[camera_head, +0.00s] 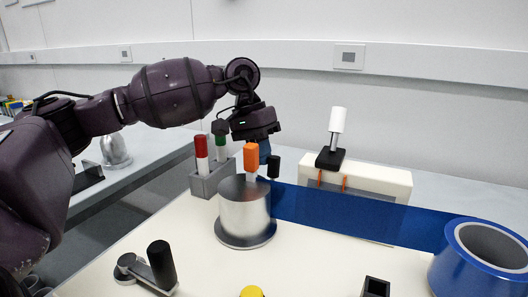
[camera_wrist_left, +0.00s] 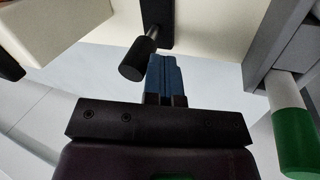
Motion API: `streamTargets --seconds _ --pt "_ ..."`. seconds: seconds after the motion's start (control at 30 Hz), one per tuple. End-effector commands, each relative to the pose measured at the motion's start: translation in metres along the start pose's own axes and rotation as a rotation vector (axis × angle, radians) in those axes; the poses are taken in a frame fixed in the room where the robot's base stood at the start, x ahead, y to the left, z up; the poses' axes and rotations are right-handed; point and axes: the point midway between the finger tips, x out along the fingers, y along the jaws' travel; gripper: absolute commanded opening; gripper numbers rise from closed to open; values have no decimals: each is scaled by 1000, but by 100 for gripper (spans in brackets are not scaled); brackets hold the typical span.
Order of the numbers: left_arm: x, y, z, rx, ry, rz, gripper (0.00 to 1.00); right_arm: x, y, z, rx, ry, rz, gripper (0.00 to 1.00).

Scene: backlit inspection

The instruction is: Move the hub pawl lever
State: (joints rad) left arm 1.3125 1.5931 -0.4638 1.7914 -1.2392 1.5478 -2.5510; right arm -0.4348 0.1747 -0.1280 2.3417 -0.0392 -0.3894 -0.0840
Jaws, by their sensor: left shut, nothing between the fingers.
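A metal hub drum (camera_head: 245,213) stands on the pale bench, and an orange-tipped lever (camera_head: 251,158) rises at its top. A small black-handled lever (camera_head: 273,167) stands just behind the drum. The frames do not show for certain which one is the hub pawl lever. My left gripper (camera_head: 265,152) is above and behind the drum, its blue fingers partly hidden by the orange handle. In the left wrist view the blue fingers (camera_wrist_left: 166,68) are together and empty, close beside a black knob (camera_wrist_left: 137,60) on a dark bar. I cannot tell whether they touch it. My right gripper is not in view.
A grey rack (camera_head: 205,183) holds red and green handles left of the drum. A blue band (camera_head: 350,214) runs right to a blue roll (camera_head: 455,262). A white switch lever (camera_head: 337,120) stands on a box behind. A black-handled crank (camera_head: 161,265) is at front left.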

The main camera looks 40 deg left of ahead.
Motion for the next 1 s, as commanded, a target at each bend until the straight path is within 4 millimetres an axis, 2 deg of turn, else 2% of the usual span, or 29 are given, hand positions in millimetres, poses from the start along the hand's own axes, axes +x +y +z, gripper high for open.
streamTargets --seconds 0.47,1.0 --pt "-2 5 17 61 175 -50 0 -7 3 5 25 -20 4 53" --pt "2 7 26 59 168 -47 0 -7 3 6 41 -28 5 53"
